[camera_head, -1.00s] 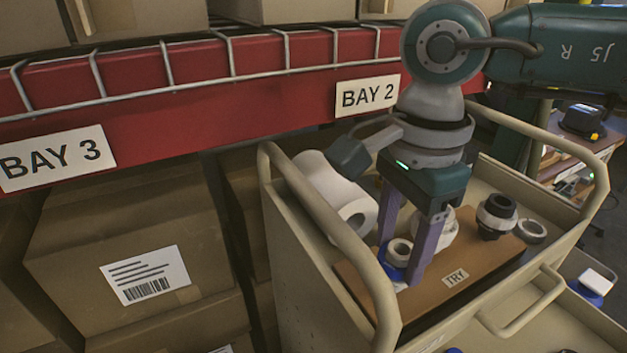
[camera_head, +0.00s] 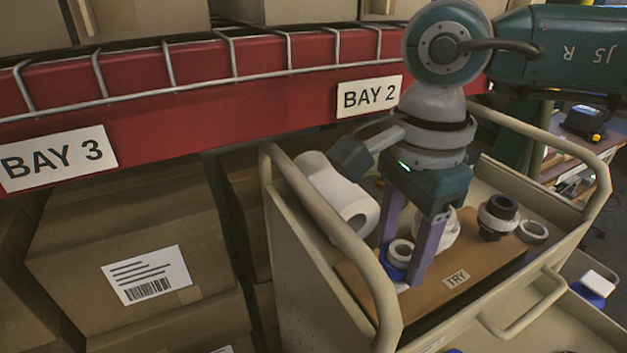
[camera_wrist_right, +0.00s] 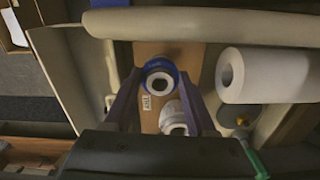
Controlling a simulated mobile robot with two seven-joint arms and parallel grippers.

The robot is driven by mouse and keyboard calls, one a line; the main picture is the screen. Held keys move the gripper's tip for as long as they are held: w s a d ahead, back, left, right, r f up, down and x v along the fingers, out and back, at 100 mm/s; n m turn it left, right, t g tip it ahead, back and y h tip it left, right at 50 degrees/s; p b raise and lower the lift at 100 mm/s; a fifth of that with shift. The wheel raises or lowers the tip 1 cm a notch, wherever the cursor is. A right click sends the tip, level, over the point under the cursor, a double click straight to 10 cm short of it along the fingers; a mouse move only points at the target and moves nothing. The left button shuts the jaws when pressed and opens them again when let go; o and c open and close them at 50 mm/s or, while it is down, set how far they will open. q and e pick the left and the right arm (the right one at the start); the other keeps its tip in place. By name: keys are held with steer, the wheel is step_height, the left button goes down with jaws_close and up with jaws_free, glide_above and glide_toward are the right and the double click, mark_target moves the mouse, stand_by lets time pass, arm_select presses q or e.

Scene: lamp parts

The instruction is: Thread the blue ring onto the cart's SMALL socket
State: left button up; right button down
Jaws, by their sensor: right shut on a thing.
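My right gripper (camera_head: 402,264) points down over the cart's brown board marked TRY (camera_head: 482,268), its fingers shut on the blue ring. The blue ring (camera_head: 394,262) is low at the board's left end, around a white socket (camera_head: 401,248) whose round top shows inside it. In the right wrist view the blue ring (camera_wrist_right: 161,66) surrounds the white socket (camera_wrist_right: 158,83) between the fingertips (camera_wrist_right: 160,88). Whether the ring is fully seated is hidden by the fingers. A second white socket (camera_head: 447,236) stands right behind the gripper. My left gripper is not in view.
A white roll (camera_head: 335,190) lies behind the gripper at the left. A black-and-white fitting (camera_head: 497,217) and a grey ring (camera_head: 532,231) are at the board's right end. The cart's handle rail (camera_head: 335,228) runs close at the left, below the red shelf (camera_head: 230,105).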

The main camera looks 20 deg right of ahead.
steer(key=shift+r+p, duration=0.5)
steer(key=shift+r, duration=0.3)
steer(key=shift+d+y+b, duration=0.15)
steer(key=shift+y+b, duration=0.25)
steer(key=shift+r, duration=0.1)
stand_by(0.5)
steer(key=shift+r+p, duration=1.15)
steer(key=shift+r, duration=0.45)
step_height(320, 180, up, 4)
steer(key=shift+p, duration=1.25)
steer(key=shift+m, duration=0.9)
steer(key=shift+f+b, duration=2.25)
steer(key=shift+f, duration=0.4)
